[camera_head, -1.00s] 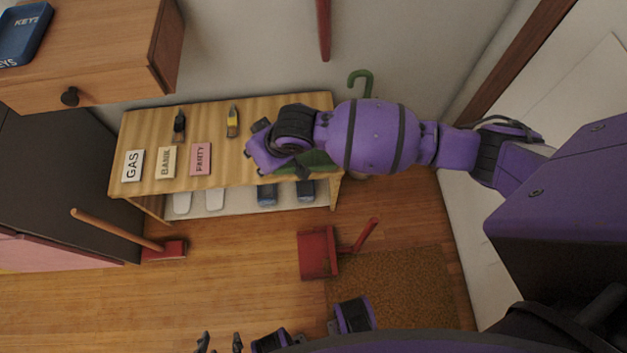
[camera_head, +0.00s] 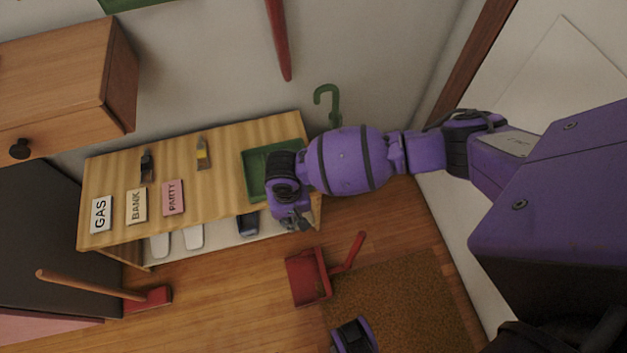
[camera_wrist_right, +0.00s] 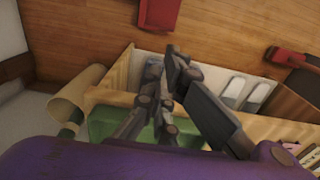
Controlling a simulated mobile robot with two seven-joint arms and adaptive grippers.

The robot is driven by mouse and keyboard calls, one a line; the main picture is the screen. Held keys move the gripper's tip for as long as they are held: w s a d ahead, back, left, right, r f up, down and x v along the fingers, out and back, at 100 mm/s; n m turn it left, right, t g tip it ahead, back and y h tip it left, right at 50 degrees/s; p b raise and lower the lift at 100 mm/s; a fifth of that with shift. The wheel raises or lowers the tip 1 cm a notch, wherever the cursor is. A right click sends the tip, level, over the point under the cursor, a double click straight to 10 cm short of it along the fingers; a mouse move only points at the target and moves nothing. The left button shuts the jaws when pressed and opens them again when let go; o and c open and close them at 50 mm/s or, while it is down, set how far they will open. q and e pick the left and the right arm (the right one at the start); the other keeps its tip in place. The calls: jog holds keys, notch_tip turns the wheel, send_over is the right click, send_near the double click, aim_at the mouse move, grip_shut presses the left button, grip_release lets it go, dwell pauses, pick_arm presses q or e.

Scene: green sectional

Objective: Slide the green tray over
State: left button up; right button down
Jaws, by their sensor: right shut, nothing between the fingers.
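The green tray (camera_head: 256,161) lies on the right end of the wooden bench top (camera_head: 222,181). My right forearm and wrist cover its right part. In the right wrist view the tray (camera_wrist_right: 103,122) shows behind the fingers. My right gripper (camera_head: 298,226) is shut and empty, pointing down at the bench's front edge by the tray. The fingers also show in the right wrist view (camera_wrist_right: 165,62). I cannot tell whether they touch the tray. My left gripper is out of view.
GAS (camera_head: 101,214), BANK (camera_head: 136,205) and PARTY (camera_head: 173,197) cards and two small tools lie on the bench's left part. Shoes stand beneath. A red dustpan (camera_head: 308,277) is on the floor in front. A green umbrella handle (camera_head: 327,96) rises behind.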

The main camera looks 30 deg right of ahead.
jog(key=w, duration=0.1)
jog(key=w+f, duration=0.1)
jog(key=w, duration=0.1)
jog(key=w+b, duration=0.1)
jog(key=shift+w+d+f, duration=0.2)
jog(key=shift+d, duration=0.1)
